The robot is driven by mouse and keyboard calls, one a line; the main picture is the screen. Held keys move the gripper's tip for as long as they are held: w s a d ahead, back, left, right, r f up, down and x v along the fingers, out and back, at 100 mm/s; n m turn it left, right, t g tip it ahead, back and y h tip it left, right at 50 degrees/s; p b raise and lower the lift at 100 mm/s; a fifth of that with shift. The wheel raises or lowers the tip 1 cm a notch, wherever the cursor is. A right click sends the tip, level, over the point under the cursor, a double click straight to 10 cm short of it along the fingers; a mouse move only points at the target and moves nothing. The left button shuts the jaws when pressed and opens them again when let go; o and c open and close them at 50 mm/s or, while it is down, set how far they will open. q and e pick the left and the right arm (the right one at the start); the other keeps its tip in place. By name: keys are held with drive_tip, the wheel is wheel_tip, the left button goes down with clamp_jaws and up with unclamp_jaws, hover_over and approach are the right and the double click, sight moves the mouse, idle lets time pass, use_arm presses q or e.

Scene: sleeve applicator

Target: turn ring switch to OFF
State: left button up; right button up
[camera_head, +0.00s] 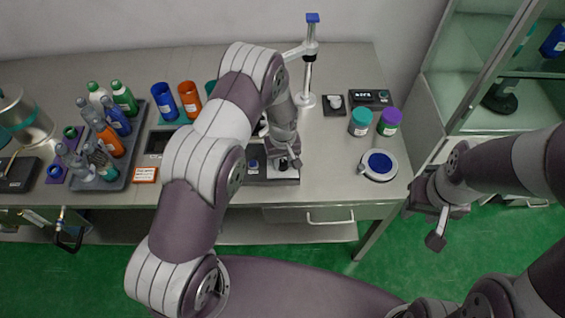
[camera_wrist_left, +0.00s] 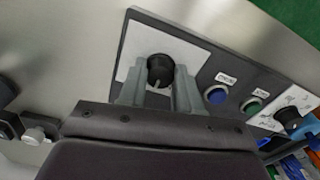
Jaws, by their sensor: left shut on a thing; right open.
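A control panel (camera_head: 258,179) lies near the table's front edge, partly hidden by my left arm. In the left wrist view it carries a black rotary knob (camera_wrist_left: 160,68) on a white label plate, with a pale pointer line on the knob. My left gripper (camera_head: 288,162) is shut on this knob, one grey finger on each side. A second black knob (camera_wrist_left: 290,118) sits on another white plate, with a blue button (camera_wrist_left: 217,95) and a green button (camera_wrist_left: 251,105) between. I cannot read the plates' lettering. My right gripper (camera_head: 425,221) is open and empty, off the table's right side.
A tray (camera_head: 118,180) of bottles stands at the left. Blue (camera_head: 165,101) and orange (camera_head: 190,99) cups stand behind my left arm. Teal-lidded (camera_head: 360,122) and purple-lidded (camera_head: 388,121) jars and a round blue-topped device (camera_head: 379,164) stand at the right.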

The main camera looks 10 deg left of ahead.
sight(284, 163)
use_arm(q)
drive_tip(key=n+b, duration=0.1)
drive_tip(key=n, duration=0.3)
drive_tip(key=shift+f+n+b, duration=0.1)
drive_tip(key=shift+n+b, duration=0.2)
drive_tip(key=shift+b, duration=0.1)
drive_tip(key=n+b, duration=0.1)
drive_tip(key=n, duration=0.3)
drive_tip(key=shift+d+n, duration=0.1)
drive_tip(key=shift+n, duration=0.2)
drive_tip(key=shift+w, duration=0.1)
drive_tip(key=o, duration=1)
drive_tip(key=shift+r, duration=0.2)
drive_tip(key=shift+o, duration=0.2)
drive_tip(key=shift+d, duration=0.1)
drive_tip(key=shift+r, duration=0.3)
wheel_tip(284, 163, up, 12)
drive_tip(key=b, duration=0.2)
